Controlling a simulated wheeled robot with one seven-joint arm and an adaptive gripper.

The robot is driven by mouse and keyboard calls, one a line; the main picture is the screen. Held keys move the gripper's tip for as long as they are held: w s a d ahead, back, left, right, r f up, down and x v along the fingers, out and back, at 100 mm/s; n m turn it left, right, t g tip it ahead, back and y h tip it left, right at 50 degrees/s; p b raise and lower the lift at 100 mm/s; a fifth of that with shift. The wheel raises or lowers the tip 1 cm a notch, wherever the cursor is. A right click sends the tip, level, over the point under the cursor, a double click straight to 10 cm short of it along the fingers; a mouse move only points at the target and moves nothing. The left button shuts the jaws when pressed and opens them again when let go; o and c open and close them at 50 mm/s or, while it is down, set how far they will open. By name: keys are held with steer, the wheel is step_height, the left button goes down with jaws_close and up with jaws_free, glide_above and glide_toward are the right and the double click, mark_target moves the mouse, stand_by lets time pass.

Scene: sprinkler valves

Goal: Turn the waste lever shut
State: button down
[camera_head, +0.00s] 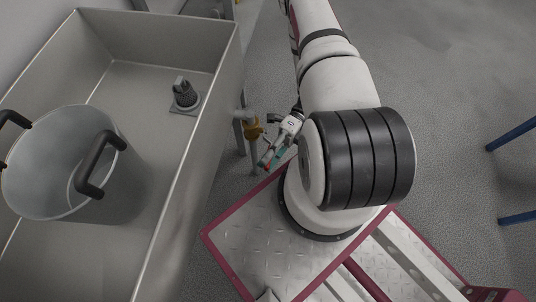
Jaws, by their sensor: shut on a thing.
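A brass-yellow valve body (252,128) sits on the pipework just outside the right wall of the steel sink. My gripper (270,121) is beside it on its right, low between the sink and my arm. It is small in the view, and its fingers look shut at the valve, on the waste lever. The lever is mostly hidden by the fingers, so its exact angle cannot be told.
The steel sink (205,150) fills the left side. In it stand a grey metal pot (60,165) with black handles and a dark strainer fitting (185,95). Blue legs (515,134) stand at the right edge. Grey floor lies open at the upper right.

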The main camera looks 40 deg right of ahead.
steer(key=shift+r, duration=0.1)
steer(key=c, duration=1.4)
jaws_free()
steer(key=v, duration=1.2)
steer(key=shift+d, duration=0.1)
